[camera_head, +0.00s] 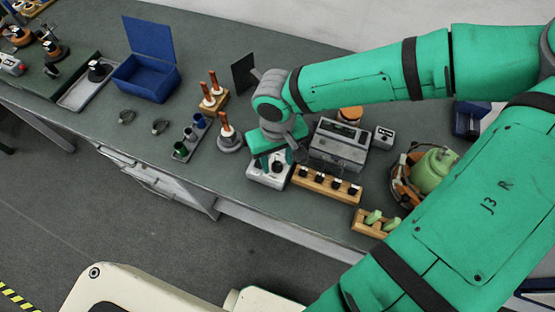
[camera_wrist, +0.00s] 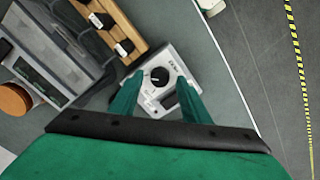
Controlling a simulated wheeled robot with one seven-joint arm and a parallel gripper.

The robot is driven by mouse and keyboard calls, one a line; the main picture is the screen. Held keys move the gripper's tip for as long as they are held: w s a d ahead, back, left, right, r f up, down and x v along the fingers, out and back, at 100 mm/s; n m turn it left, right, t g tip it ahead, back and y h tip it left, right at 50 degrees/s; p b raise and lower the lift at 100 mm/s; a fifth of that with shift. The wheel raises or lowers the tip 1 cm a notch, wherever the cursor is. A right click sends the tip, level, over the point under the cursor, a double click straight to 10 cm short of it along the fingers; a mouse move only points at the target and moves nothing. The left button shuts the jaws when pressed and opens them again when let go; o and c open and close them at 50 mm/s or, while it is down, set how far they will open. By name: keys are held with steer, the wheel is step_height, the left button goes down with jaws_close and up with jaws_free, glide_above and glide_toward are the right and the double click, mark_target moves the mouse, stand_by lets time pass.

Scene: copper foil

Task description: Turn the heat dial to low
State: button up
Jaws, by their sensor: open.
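The heat dial is a round black knob (camera_wrist: 159,76) on top of a small white box (camera_wrist: 153,105) with dark lettering. In the head view the white box (camera_head: 258,177) sits near the front edge of the bench. My gripper (camera_wrist: 159,84) is open and points down over the box, with one green finger on each side of the knob in the wrist view. I cannot tell whether the fingers touch it. In the head view my gripper (camera_head: 276,160) partly covers the box. The dial's setting is too small to read.
A grey machine (camera_head: 340,145) stands right of the box. A wooden rack with black knobs (camera_head: 326,184) lies close beside it. A soldering-iron-like tool on a round base (camera_head: 229,140) and a cup rack (camera_head: 190,140) stand left. The bench edge (camera_wrist: 222,57) is near.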

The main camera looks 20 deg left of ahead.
steer(key=shift+f, duration=0.35)
steer(key=c, duration=1)
steer(key=shift+c, duration=0.2)
